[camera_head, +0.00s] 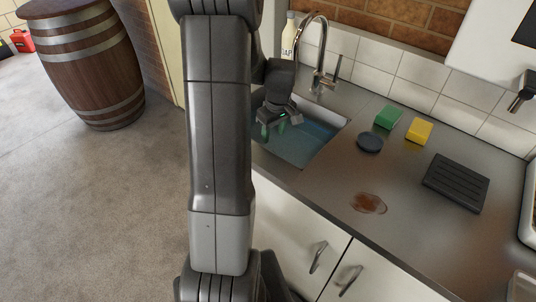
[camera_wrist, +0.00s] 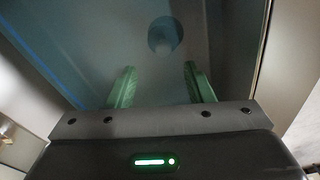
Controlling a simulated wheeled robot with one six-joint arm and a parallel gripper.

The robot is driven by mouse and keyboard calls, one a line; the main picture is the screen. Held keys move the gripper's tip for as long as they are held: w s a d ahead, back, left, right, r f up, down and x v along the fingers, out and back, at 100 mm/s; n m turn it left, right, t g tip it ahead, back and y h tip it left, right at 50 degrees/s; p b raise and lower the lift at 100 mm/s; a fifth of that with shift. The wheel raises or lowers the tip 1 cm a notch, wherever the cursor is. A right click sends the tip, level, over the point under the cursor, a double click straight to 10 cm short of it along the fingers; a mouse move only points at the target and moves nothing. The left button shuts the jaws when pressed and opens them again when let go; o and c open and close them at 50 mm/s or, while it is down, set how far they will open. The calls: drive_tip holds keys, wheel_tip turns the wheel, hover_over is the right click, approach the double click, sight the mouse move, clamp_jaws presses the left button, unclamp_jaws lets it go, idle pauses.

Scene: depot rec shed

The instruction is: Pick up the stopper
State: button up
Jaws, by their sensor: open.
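My gripper (camera_head: 274,127) is over the sink (camera_head: 308,150), pointing down, with its green fingers apart and nothing between them. The sink holds bluish water. In the wrist view my gripper (camera_wrist: 160,68) shows its two open fingers. A round bluish-grey piece (camera_wrist: 165,37), which looks like the stopper, lies at the sink bottom, just beyond the fingertips and about centred between them. It is blurred, and I cannot tell its height or how far below the fingers it is. In the head view my arm and gripper hide that spot.
On the counter right of the sink are a dark blue round disc (camera_head: 370,142), a green sponge (camera_head: 388,117), a yellow sponge (camera_head: 419,130), a black ridged tray (camera_head: 456,182) and a brown stain (camera_head: 368,203). The tap (camera_head: 318,60) and soap bottle (camera_head: 289,36) stand behind the sink.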

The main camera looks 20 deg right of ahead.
sight(270, 148)
drive_tip(key=f, duration=0.3)
drive_tip(key=shift+w+a+f, duration=0.15)
drive_tip(key=shift+w+f, duration=0.1)
drive_tip(key=shift+f, duration=0.15)
drive_tip(key=shift+w+a+f, duration=0.15)
drive_tip(key=shift+a+f, duration=0.05)
drive_tip(key=shift+f, duration=1.1)
drive_tip(key=shift+w+a+f, duration=0.15)
drive_tip(key=shift+f, duration=1.1)
clamp_jaws()
drive_tip(key=shift+r, duration=0.2)
